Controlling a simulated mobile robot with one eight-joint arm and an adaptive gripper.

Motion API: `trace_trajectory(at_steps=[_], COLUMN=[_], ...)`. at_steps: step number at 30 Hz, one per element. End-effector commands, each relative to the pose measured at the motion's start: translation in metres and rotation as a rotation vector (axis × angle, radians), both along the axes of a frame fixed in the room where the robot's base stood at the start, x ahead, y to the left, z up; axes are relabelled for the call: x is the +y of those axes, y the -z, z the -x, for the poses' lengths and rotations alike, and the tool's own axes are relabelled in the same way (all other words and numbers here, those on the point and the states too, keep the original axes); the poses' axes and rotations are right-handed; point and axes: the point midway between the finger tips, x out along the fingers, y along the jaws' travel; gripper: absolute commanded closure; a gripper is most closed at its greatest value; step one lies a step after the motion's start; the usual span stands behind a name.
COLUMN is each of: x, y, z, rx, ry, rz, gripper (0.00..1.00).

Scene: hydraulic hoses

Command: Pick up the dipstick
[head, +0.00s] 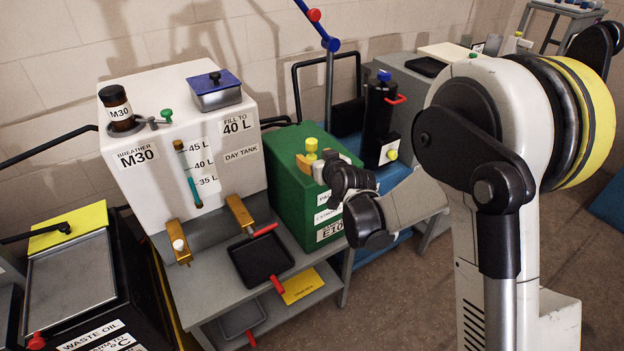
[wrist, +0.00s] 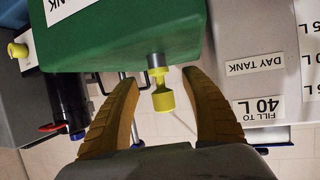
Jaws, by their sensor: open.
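The dipstick (head: 311,146) has a yellow knobbed handle and stands in the top of the green box; its lower part is hidden inside. In the wrist view the yellow handle (wrist: 162,99) stands out from a grey collar on the green box. My gripper (wrist: 161,82) is open, with one tan finger on each side of the handle and a visible gap on both sides. In the head view my gripper (head: 308,164) is beside the handle at the top of the green box, partly hidden by its own wrist.
The green box (head: 285,160) stands on a grey bench, right of the white day tank (head: 226,135). A black cylinder (head: 380,122) with a red lever stands behind to the right. A black tray (head: 260,260) sits in front of the tank.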

Motion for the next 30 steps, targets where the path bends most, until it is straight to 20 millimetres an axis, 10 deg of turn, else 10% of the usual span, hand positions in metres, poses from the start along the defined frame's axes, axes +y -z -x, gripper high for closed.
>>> trace_trajectory(at_steps=[14, 19, 30], x=[0.010, 0.010, 0.010], y=[0.010, 0.010, 0.010], z=[-0.026, -0.026, -0.026], rx=[0.000, 0.000, 0.001], ry=[0.000, 0.000, 0.000], rz=[0.000, 0.000, 0.000], gripper=[0.46, 0.98, 1.00])
